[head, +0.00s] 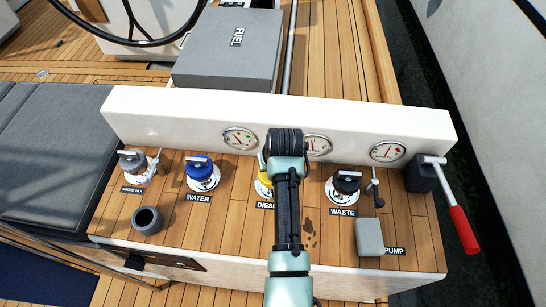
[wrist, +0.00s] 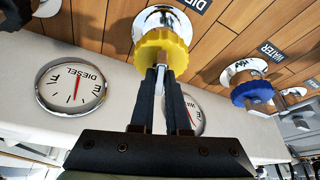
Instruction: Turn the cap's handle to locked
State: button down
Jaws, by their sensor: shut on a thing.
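The yellow cap (head: 263,183) of the diesel filler sits on the wooden deck, mostly hidden behind my arm in the head view. In the wrist view the yellow cap (wrist: 162,50) shows whole, on a round chrome flange (wrist: 166,17). My gripper (wrist: 161,72) is at the cap's near edge, its two dark fingers close together and shut on the cap's handle. The fingers cover most of the handle, so its exact angle and any locked mark cannot be read. In the head view my arm hides the gripper's fingers.
A blue water cap (head: 199,168), a grey cap (head: 132,160) and a black waste cap (head: 347,182) stand along the deck. Gauges (head: 388,151) line the white coaming (head: 140,115) behind. A red-handled lever (head: 462,228) and a grey box (head: 369,236) are at right.

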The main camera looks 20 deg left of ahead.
jog(key=m+h+p, duration=0.1)
jog(key=m, duration=0.1)
jog(key=m+t+p, duration=0.1)
jog(key=m, duration=0.2)
jog(key=shift+a+h, duration=0.2)
jog(key=shift+h, duration=0.2)
jog(key=shift+a+m+h, duration=0.1)
jog(key=shift+m+h, duration=0.8)
jog(key=shift+m, duration=1.6)
jog(key=c, duration=0.9)
grip_release()
jog(key=shift+s+r, duration=0.1)
jog(key=shift+r, duration=0.05)
jog(key=v, duration=1.2)
jog(key=shift+r+p, duration=0.35)
jog(key=shift+p, duration=0.05)
jog(key=shift+a, duration=0.1)
